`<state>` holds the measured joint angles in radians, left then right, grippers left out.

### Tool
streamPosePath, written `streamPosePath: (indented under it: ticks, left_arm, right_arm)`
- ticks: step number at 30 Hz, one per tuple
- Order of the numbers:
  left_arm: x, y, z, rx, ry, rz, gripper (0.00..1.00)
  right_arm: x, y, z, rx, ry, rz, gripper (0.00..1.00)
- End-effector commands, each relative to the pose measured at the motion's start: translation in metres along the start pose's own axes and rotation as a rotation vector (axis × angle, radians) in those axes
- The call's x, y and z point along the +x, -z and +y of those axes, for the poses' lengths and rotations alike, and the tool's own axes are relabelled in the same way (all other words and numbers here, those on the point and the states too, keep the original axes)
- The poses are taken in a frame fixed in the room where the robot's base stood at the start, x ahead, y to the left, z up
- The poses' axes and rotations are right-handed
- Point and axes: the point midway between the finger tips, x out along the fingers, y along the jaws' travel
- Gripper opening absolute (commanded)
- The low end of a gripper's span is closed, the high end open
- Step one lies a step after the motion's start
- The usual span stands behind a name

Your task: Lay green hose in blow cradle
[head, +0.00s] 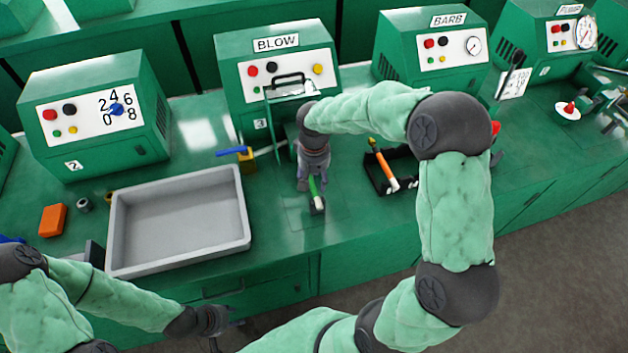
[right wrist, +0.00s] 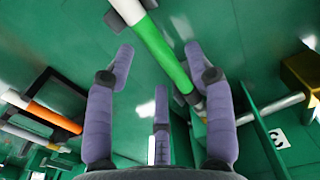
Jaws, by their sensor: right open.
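The green hose (head: 313,187) shows below my right gripper (head: 314,168) on the bench in front of the BLOW machine (head: 277,65). In the right wrist view the hose (right wrist: 168,52) is a green tube with a white section, running slantwise past the fingertips. My right gripper (right wrist: 160,75) is open there, with the hose's near end close to its right finger. I cannot make out the blow cradle for certain; my gripper hides part of that spot. My left gripper (head: 222,322) is low at the bench's front, its fingers unclear.
A grey tray (head: 180,262) stands empty left of the hose. A blue-handled valve (head: 240,154) is close to my right gripper. Right of it, a black holder (head: 377,182) carries an orange and white hose (head: 383,165). An orange block (head: 53,220) lies far left.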

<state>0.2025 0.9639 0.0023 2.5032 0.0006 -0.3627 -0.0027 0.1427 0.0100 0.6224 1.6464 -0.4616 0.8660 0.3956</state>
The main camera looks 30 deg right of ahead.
Motion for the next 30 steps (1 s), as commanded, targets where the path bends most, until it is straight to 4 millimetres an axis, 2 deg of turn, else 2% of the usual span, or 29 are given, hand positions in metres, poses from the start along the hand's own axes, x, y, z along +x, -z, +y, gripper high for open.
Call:
streamPosePath:
  ticks: [9, 15, 21, 30]
  left_arm:
    - [0.0, 0.0, 0.0, 0.0, 0.0, 0.0, 0.4]
    - [0.0, 0.0, 0.0, 0.0, 0.0, 0.0, 0.4]
    - [0.0, 0.0, 0.0, 0.0, 0.0, 0.0, 0.4]
    - [0.0, 0.0, 0.0, 0.0, 0.0, 0.0, 0.4]
  right_arm:
    - [-0.063, 0.001, 0.0, 0.0, 0.001, 0.006, 0.54]
    - [-0.093, 0.001, 0.0, 0.001, 0.001, 0.003, 0.54]
    - [-0.104, 0.0, 0.0, 0.0, 0.001, 0.001, 0.54]
    - [-0.105, 0.0, 0.0, 0.0, 0.001, 0.001, 0.54]
